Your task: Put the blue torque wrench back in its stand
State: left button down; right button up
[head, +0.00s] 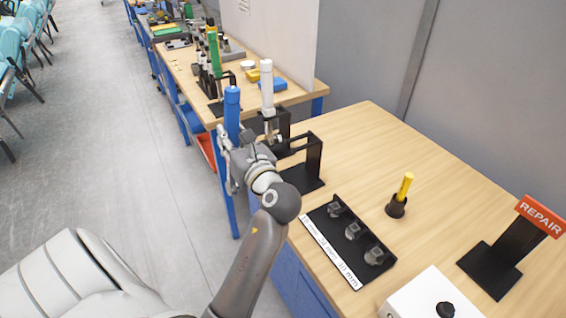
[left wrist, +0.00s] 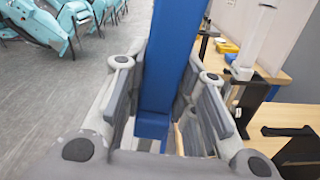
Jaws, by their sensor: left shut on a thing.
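The blue torque wrench (head: 232,108) stands roughly upright in my left gripper (head: 236,148), beside the left edge of the wooden bench. In the left wrist view the blue wrench (left wrist: 172,60) runs between the two fingers of the left gripper (left wrist: 165,110), which is shut on it. A black stand (head: 313,158) with an open bracket sits on the bench just right of the gripper, apart from the wrench; it also shows in the left wrist view (left wrist: 296,148). A white wrench (head: 267,88) stands upright in a black holder behind it. My right gripper is out of view.
A black tray (head: 325,222) with several small grey parts lies on the bench (head: 365,140). A yellow-handled tool (head: 405,186) stands in a black cup. A REPAIR sign (head: 540,215) is at right. A green tool (head: 215,52) stands on the farther bench. Open floor lies left.

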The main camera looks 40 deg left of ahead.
pick_arm(q)
jog(key=shift+r, duration=0.15)
jog(key=shift+w+d+p, duration=0.1)
jog(key=shift+w+p, duration=0.15)
jog(key=shift+p, duration=0.05)
jog(key=w+d+f+n+p, duration=0.1)
jog(key=w+d, duration=0.3)
jog(key=w, duration=0.6)
jog(key=shift+w+d+f+n+p, duration=0.3)
jog(key=shift+w+f+p, duration=0.1)
jog(key=shift+p, duration=0.15)
jog(key=shift+w+d, duration=0.1)
jog(key=shift+w, duration=0.1)
